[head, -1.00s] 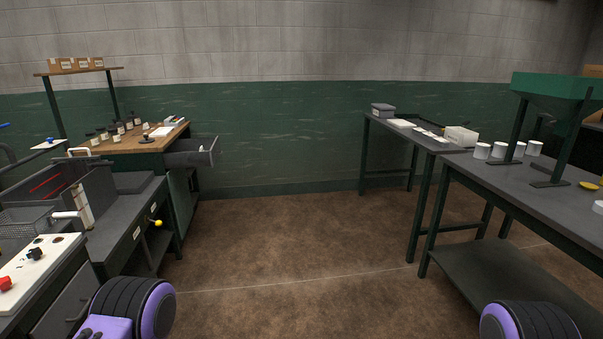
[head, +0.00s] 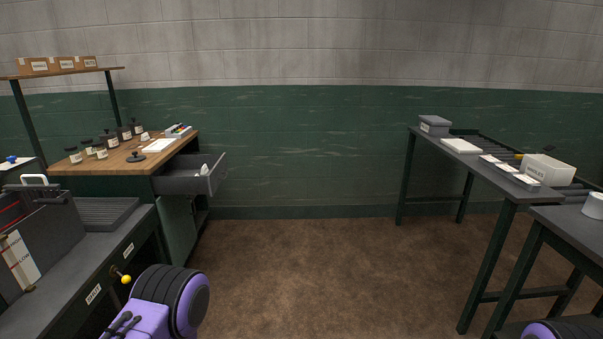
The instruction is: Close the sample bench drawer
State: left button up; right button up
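The sample bench (head: 110,166) stands at the left with a wooden top. Its grey drawer (head: 190,180) is pulled out toward the right, with a small white item inside. The drawer's front panel (head: 216,174) faces right, toward the open floor. My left arm shows only as a purple and black part at the bottom left, and my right arm only as a sliver at the bottom right. Neither gripper is in view.
A dark bench (head: 88,262) with a yellow-knobbed lever (head: 126,279) stands at the near left. Dark tables (head: 490,175) line the right side. The brown floor (head: 310,270) between is clear. Sample bottles (head: 108,138) and a white pad (head: 158,145) sit on the wooden top.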

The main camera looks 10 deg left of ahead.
aim_at(188, 173)
jog(key=u, duration=0.85)
jog(key=i, duration=1.5)
jog(key=z, duration=0.65)
jog(key=i, duration=1.05)
jog(key=u, duration=0.65)
jog(key=i, duration=1.15)
jog(key=u, duration=0.8)
